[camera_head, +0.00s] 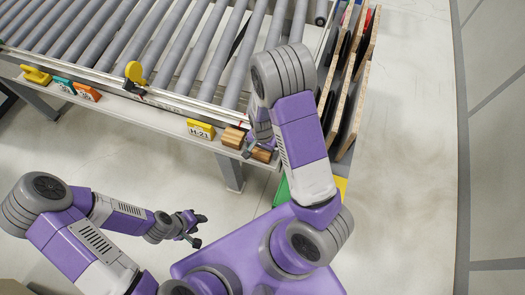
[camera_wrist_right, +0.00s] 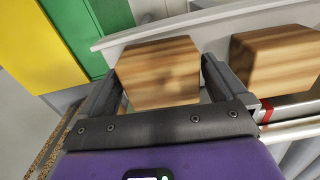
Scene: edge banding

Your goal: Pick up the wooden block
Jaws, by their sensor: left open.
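Two light-brown wooden blocks sit on the ledge along the conveyor's front. The left block (camera_head: 232,138) stands clear; it also shows at the right of the right wrist view (camera_wrist_right: 274,58). The right block (camera_head: 262,154) is partly hidden by my right arm. In the right wrist view this block (camera_wrist_right: 160,72) lies between the fingers of my right gripper (camera_wrist_right: 162,68), one finger at each side. Whether the fingers press on it or stand slightly apart cannot be told. My left gripper (camera_head: 199,229) is open and empty, over the floor, away from the blocks.
A roller conveyor (camera_head: 170,45) fills the upper left. Its ledge carries a yellow H-21 label (camera_head: 200,129) and orange (camera_head: 86,92) and teal (camera_head: 63,85) tags. Upright boards (camera_head: 355,85) stand right of the conveyor. Open floor (camera_head: 410,150) lies further right.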

